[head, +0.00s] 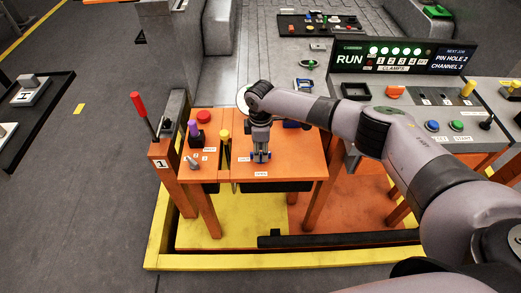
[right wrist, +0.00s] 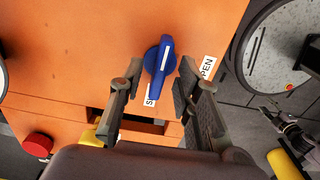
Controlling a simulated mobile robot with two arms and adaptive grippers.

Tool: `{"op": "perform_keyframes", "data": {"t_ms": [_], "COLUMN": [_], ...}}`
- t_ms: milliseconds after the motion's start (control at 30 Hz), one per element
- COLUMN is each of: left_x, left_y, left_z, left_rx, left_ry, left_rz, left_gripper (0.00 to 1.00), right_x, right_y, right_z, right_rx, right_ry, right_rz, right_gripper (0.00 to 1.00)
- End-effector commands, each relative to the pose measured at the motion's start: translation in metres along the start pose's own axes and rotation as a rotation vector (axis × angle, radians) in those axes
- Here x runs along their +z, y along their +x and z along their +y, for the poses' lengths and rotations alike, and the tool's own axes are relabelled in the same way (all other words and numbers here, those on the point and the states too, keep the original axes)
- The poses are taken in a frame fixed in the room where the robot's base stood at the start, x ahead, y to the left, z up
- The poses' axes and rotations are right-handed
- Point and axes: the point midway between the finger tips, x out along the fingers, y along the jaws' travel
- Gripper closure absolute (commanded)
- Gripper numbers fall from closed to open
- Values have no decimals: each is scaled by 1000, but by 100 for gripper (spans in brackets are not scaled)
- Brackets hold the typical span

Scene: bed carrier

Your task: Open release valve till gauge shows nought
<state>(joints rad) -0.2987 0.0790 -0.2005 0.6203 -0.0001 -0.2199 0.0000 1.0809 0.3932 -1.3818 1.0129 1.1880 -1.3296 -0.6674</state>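The blue valve knob (right wrist: 160,65) sits on the orange panel (right wrist: 70,45), its white-lined handle lying roughly along the line to a partly hidden label starting with "S". An "OPEN" label (right wrist: 207,68) is beside it. My right gripper (right wrist: 157,82) is open, its fingers on either side of the knob with visible gaps; the head view shows it over the panel (head: 262,155). A pale round rim (head: 243,95), perhaps the gauge, is mostly behind my wrist; its reading cannot be seen. What looks like my left gripper (right wrist: 280,120) shows small in the right wrist view, its state unclear.
A red button (head: 203,117), purple knob (head: 195,133) and yellow lever (head: 224,135) stand left of the valve. A red-handled lever (head: 142,112) rises at the panel's left. A grey console (head: 465,110) with a RUN display (head: 400,57) is at right.

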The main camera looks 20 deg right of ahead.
Motion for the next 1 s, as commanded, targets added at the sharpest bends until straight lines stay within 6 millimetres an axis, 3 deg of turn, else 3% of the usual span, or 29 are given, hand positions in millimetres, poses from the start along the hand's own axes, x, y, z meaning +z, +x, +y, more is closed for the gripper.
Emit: {"op": "perform_keyframes", "data": {"t_ms": [367,800,1000], "left_x": [1,2,2], "left_y": [0,0,0], "left_z": [0,0,0], "left_rx": [0,0,0], "left_ry": [0,0,-1], "left_rz": [-2,-3,-3], "left_gripper": [60,60,60], "right_x": [0,0,0], "right_y": [5,5,5], "right_z": [0,0,0], "right_rx": [0,0,0], "right_ry": [0,1,1], "right_rz": [0,0,0], "right_gripper": [70,99,100]}}
